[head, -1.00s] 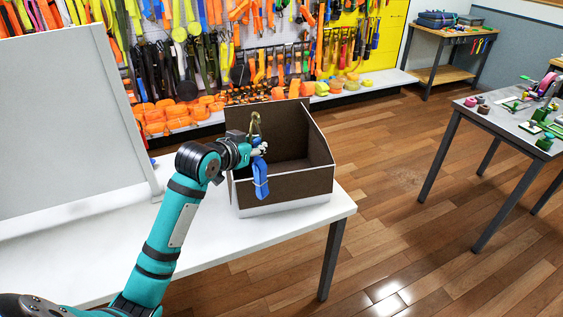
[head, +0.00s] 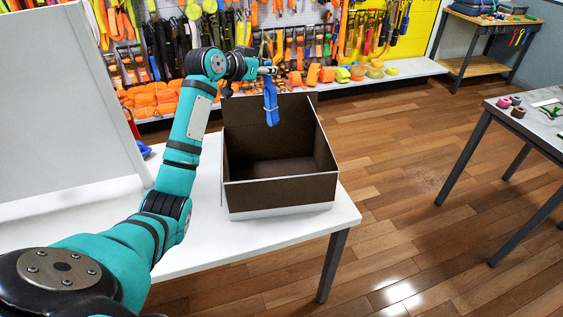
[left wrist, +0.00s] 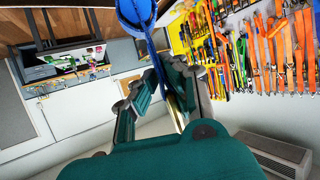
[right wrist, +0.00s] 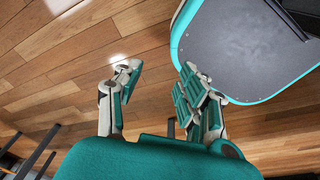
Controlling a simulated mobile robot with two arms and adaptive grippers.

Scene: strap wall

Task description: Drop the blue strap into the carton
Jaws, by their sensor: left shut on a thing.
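The blue strap (head: 271,101) hangs from my left gripper (head: 267,71), which is shut on it. The strap also shows at the top of the left wrist view (left wrist: 140,14), between the fingertips. The open brown carton (head: 277,192) stands on the white table. In the head view the strap hangs in front of the carton's back wall, above its opening; the exact depth is hard to tell. The inside of the carton that shows looks empty. My right gripper (right wrist: 152,78) is open and empty above the wooden floor.
A grey upright panel (head: 65,100) stands on the white table (head: 190,233) at the left, with a small blue thing (head: 144,150) beside it. A wall of hanging straps is behind. A grey table (head: 525,115) is at the right, with bare floor between.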

